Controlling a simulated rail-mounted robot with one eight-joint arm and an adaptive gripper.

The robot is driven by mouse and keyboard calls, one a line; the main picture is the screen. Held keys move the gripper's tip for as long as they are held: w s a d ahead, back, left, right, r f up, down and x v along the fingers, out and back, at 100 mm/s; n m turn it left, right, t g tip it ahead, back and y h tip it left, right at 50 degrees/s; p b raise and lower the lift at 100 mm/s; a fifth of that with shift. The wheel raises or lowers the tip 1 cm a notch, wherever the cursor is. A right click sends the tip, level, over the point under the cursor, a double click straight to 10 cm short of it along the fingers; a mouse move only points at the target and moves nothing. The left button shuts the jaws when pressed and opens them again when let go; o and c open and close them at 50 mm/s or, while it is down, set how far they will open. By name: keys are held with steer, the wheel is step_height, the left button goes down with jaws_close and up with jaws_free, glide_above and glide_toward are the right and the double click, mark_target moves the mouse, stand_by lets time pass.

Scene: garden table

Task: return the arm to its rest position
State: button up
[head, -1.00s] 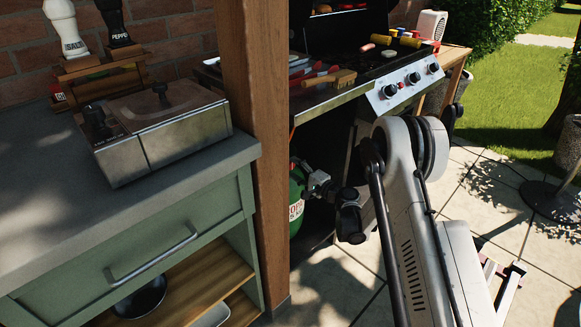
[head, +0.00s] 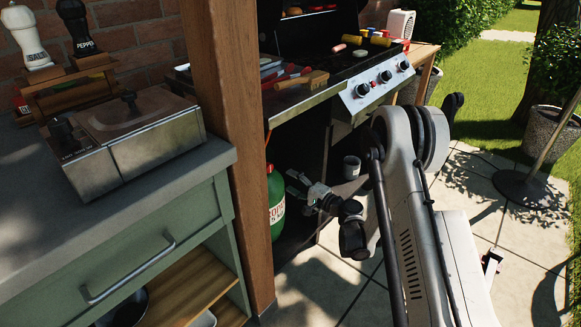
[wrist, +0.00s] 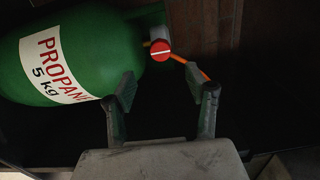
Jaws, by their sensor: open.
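My gripper (head: 296,184) is low beside the wooden post, in front of the open space under the grill in the head view. In the wrist view my gripper (wrist: 162,98) has its two fingers spread apart with nothing between them. A green propane bottle (head: 276,210) stands just left of my gripper in the head view. The bottle (wrist: 80,55) fills the upper left of the wrist view, with its red valve knob (wrist: 160,50) beyond the fingertips. I cannot tell how far the left finger is from the bottle.
The wooden post (head: 228,120) stands left of my arm. A green cabinet (head: 140,240) with a steel fryer (head: 135,140) is further left. The gas grill (head: 370,90) with food on it is behind my arm. Paved floor (head: 480,190) lies open to the right.

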steer(key=s+d+r+n+g+h, duration=0.25)
steer(key=s+r, duration=0.35)
steer(key=r, duration=0.5)
steer(key=s+d+r+n+g+h, duration=0.1)
steer(key=s+r+n+h, duration=0.2)
steer(key=s+r, duration=0.55)
steer(key=s+d+r+n+g+h, duration=0.1)
steer(key=s+d+r+h, duration=0.2)
steer(key=s, duration=0.7)
steer(key=s+d+r+n+h, duration=0.1)
steer(key=s+d+h, duration=0.1)
steer(key=s+d, duration=0.55)
steer(key=s+d+r+n+g+h, duration=0.1)
steer(key=s+d+r+n+h, duration=0.15)
steer(key=s, duration=0.95)
step_height(320, 180, up, 18)
steer(key=m+p, duration=0.1)
steer(key=p, duration=1.7)
steer(key=shift+w+f+t, duration=0.25)
steer(key=shift+w+t, duration=0.1)
steer(key=shift+w, duration=0.05)
steer(key=shift+d, duration=0.1)
